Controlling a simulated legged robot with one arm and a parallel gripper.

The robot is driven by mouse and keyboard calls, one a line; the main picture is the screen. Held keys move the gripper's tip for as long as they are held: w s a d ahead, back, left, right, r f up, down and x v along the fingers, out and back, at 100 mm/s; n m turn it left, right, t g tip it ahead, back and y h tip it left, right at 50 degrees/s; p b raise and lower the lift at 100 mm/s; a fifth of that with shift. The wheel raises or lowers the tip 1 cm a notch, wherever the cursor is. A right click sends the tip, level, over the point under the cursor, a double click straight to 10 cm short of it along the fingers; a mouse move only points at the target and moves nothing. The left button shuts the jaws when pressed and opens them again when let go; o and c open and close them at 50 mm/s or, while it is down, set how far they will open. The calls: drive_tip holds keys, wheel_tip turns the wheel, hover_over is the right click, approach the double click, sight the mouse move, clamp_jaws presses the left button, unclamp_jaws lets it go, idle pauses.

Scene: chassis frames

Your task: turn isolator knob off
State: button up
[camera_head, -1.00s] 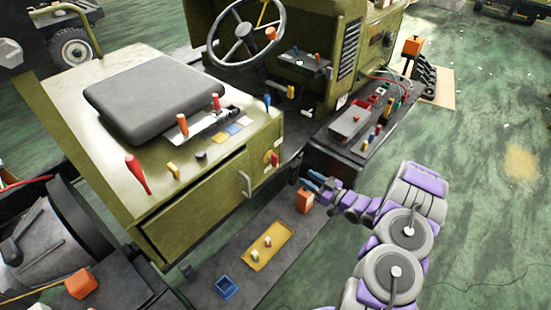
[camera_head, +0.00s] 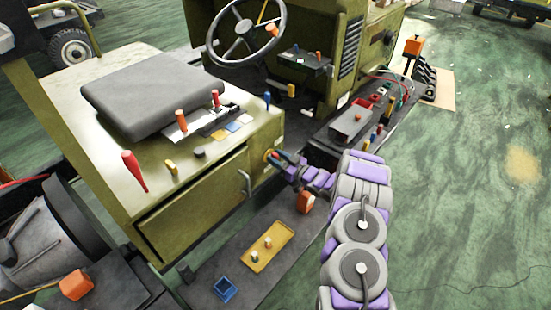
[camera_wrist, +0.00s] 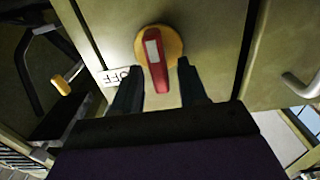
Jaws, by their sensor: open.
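The isolator knob (camera_wrist: 156,62) is a red handle with a pale patch on a round yellow plate (camera_wrist: 174,40), in the wrist view. It is set on the olive cabinet panel, with an OFF label (camera_wrist: 112,75) at its lower left. My gripper (camera_wrist: 158,80) is open, with one dark finger on each side of the red handle; I cannot tell whether either finger touches it. In the head view my gripper (camera_head: 275,158) is at the cabinet's right end, where the fingers and wrist mostly hide the knob.
A metal door handle (camera_head: 245,183) stands out from the cabinet left of my gripper. Green floor at right is open.

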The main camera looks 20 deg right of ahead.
drive_tip(key=shift+w+a, duration=0.25)
drive_tip(key=shift+w, duration=0.2)
clamp_jaws()
